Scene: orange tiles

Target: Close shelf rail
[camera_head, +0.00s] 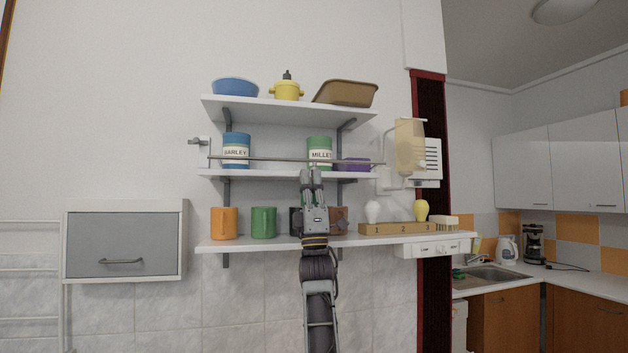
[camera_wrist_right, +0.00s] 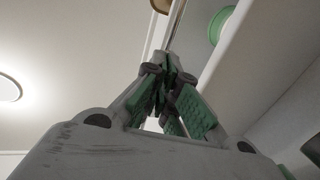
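The shelf rail (camera_head: 270,159) is a thin metal bar across the front of the middle shelf (camera_head: 262,173). It runs nearly level, in front of the barley jar (camera_head: 236,140) and the millet jar (camera_head: 319,143). My right gripper (camera_head: 311,171) points up just below the rail, in front of the millet jar. In the right wrist view its fingers (camera_wrist_right: 168,72) come together at the tips, with the rail (camera_wrist_right: 176,24) running up beyond them. I cannot tell whether they touch the rail. My left gripper is not in view.
The top shelf (camera_head: 285,108) holds a blue bowl, a yellow pot and a brown dish. Mugs (camera_head: 263,222) and a numbered wooden block (camera_head: 392,228) stand on the lower shelf (camera_head: 270,244). A wall dispenser (camera_head: 409,147) is close to the rail's right end. A grey cabinet (camera_head: 125,240) hangs at left.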

